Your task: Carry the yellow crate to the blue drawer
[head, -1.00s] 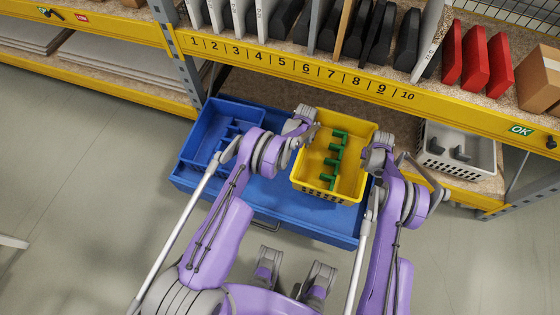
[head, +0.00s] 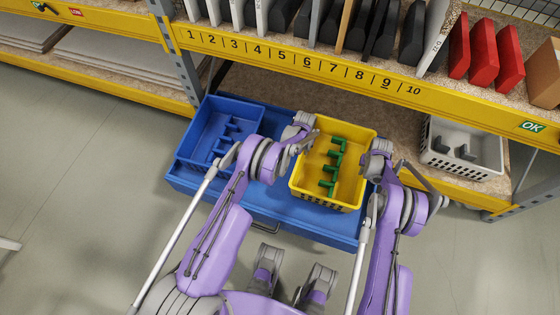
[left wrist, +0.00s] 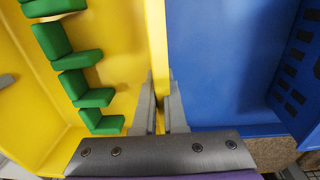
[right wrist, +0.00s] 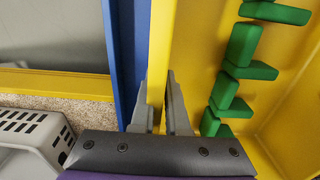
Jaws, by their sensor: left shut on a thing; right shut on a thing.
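The yellow crate (head: 312,180) holds several green angled pieces (head: 333,160) in a row. It is over the right part of the open blue drawer (head: 215,186); I cannot tell whether it touches the drawer floor. My left gripper (head: 311,128) is shut on the crate's left wall, and the left wrist view shows its fingers (left wrist: 161,115) on either side of that wall. My right gripper (head: 366,158) is shut on the right wall, with its fingers (right wrist: 162,105) around it in the right wrist view. The fingertips are partly hidden in the head view.
A blue bin (head: 240,108) with several dark blue pieces sits in the drawer's left part. A shelf with a yellow numbered edge (head: 290,62) runs above the drawer. A white basket (head: 484,165) stands on the lower shelf at right. The floor at left is clear.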

